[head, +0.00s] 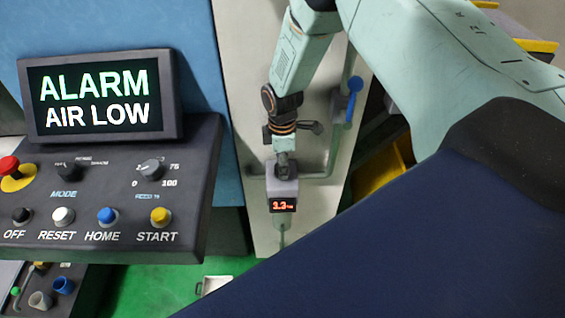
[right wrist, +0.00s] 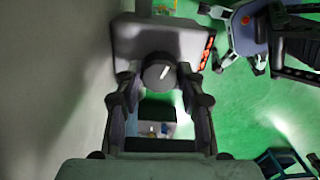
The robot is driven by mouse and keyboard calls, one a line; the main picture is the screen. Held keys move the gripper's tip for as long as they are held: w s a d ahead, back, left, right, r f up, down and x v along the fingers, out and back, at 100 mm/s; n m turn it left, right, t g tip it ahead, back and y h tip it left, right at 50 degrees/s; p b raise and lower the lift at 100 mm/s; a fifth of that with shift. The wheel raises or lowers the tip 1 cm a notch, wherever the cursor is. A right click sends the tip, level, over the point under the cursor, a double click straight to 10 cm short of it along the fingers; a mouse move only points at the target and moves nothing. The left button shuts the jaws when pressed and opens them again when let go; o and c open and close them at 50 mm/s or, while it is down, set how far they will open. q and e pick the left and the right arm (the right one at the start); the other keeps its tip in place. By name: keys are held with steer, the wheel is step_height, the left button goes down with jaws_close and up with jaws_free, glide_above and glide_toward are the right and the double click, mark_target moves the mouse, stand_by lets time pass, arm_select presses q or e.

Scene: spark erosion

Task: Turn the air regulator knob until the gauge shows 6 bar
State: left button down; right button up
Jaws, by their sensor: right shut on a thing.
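The grey air regulator (head: 283,180) is mounted on the pale panel. Its small gauge display (head: 283,205) shows red digits that look like 3.3. In the right wrist view the dark round knob (right wrist: 159,70) with a white mark sits on the regulator body (right wrist: 150,38). My right gripper (head: 284,160) is at the top of the regulator; in its wrist view the fingers (right wrist: 158,82) are on both sides of the knob, shut on it. The red gauge digits (right wrist: 207,52) show there edge-on. My left gripper is in neither view.
A control console (head: 120,190) with knobs and buttons stands at left. Its screen (head: 97,95) reads ALARM AIR LOW. A blue-handled valve (head: 353,90) and pipe are right of the regulator on the panel (head: 243,60). Green floor (head: 150,285) shows below.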

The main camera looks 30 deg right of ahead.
steer(key=m, duration=0.3)
steer(key=m+p, duration=0.1)
steer(key=m, duration=0.2)
steer(key=shift+w+r, duration=0.2)
steer(key=m, duration=0.4)
steer(key=shift+m+p, duration=0.3)
steer(key=shift+p, duration=0.1)
steer(key=shift+w+m, duration=0.15)
steer(key=shift+m, duration=1.05)
steer(key=o, duration=1.2)
steer(key=shift+s, duration=0.2)
steer(key=shift+f, duration=0.1)
